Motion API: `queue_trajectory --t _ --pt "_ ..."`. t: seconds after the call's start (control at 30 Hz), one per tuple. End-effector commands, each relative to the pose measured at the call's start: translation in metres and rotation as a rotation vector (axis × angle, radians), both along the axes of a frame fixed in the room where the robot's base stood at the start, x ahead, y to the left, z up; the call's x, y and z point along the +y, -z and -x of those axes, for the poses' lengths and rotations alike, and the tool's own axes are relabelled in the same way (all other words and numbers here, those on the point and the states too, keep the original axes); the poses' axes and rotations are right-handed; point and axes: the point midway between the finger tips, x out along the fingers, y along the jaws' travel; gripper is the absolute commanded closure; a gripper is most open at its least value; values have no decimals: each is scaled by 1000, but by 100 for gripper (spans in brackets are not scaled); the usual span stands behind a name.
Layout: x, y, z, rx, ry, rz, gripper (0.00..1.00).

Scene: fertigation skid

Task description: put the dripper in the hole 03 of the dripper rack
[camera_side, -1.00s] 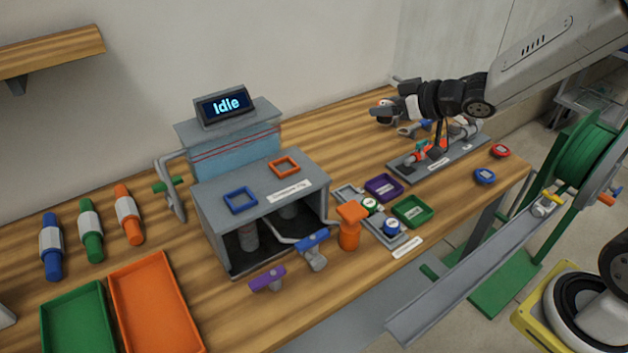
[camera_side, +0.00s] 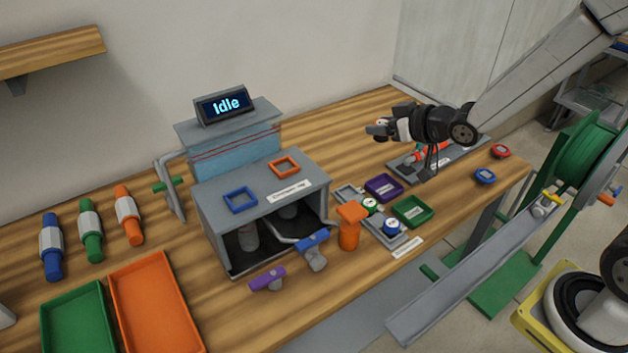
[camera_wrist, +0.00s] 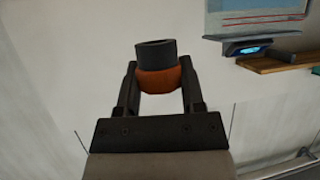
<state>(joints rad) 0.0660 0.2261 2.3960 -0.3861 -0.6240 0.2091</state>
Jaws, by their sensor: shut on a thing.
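My gripper (camera_wrist: 157,88) is shut on an orange rounded thing with a dark grey cylindrical end, which I take to be the dripper (camera_wrist: 158,80). The grey end points away from my gripper. In the side view my gripper (camera_side: 377,130) points left, held above the table's right half; the dripper is hardly visible there. A narrow grey strip, apparently the dripper rack (camera_side: 349,193), lies lower down at the table's front. A green round piece (camera_side: 370,205) and a blue one (camera_side: 391,227) sit in it. Its hole numbers are too small to read.
A purple tray (camera_side: 383,188) and a green tray (camera_side: 413,211) lie close beside the rack. An orange T-shaped piece (camera_side: 350,228) stands at its left, near the grey housing (camera_side: 262,205).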

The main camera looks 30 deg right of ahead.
Motion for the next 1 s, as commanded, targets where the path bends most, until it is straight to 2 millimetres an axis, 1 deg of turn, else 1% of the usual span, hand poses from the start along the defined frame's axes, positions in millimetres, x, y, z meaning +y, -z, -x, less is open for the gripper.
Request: queue_trajectory --t 0.1,0.4,0.6,1.0 --pt "1 13 4 5 40 0 100" --pt "-6 38 14 3 147 2 100" --pt "-9 45 17 0 179 0 100" --pt "-9 45 17 -1 181 0 100"
